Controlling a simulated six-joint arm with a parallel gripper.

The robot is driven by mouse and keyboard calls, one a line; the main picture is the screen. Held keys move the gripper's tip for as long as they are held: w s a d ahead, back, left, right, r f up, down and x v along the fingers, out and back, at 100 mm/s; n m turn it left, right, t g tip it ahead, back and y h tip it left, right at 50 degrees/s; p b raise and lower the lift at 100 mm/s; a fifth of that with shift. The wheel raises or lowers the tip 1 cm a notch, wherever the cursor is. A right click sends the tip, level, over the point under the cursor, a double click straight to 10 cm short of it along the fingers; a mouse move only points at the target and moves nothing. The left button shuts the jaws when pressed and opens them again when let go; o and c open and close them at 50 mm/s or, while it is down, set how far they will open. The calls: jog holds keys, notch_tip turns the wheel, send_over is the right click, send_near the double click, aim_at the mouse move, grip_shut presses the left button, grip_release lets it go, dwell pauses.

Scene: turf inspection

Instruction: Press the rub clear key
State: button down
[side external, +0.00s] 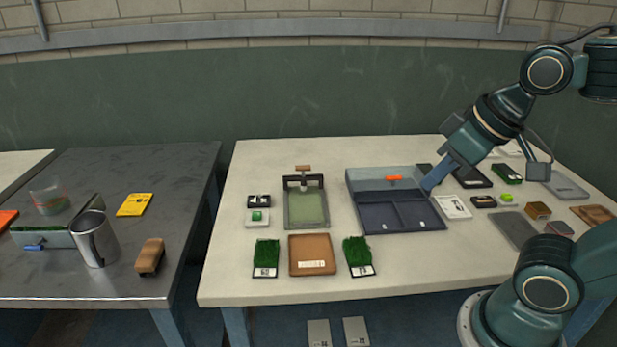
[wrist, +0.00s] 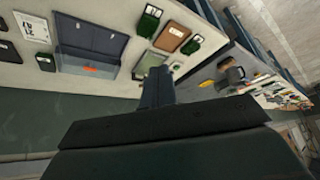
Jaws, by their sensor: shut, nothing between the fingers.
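No label reading rub clear is legible in either view. A small pale box with a green button (side external: 257,217) sits on the white table, left of the framed green pad; a small dark box with pale marks (side external: 259,201) is just behind it. I cannot tell whether either is the rub clear key. My gripper (side external: 428,186) is shut and empty, at the right side of the dark divided tray (side external: 410,216), well to the right of both boxes. In the wrist view my gripper's fingers (wrist: 157,72) point toward the table, and the tray (wrist: 92,42) is left of them.
The framed green pad (side external: 306,208) has an upright handle. Two turf samples (side external: 266,255) (side external: 357,252) flank a brown tray (side external: 312,255) in front. Several small items crowd the table's right side. A metal table (side external: 100,285) at left holds a metal cup (side external: 95,240).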

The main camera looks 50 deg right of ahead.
jog(key=w+r+m, duration=0.1)
jog(key=w+m, duration=0.2)
jog(key=w, duration=0.8)
jog(key=m+t+h, duration=0.1)
jog(key=m+t, duration=0.2)
jog(key=m, duration=0.4)
send_over(259, 216)
notch_tip(259, 216, down, 15)
jog(key=shift+f, duration=0.1)
jog(key=shift+f, duration=4.3)
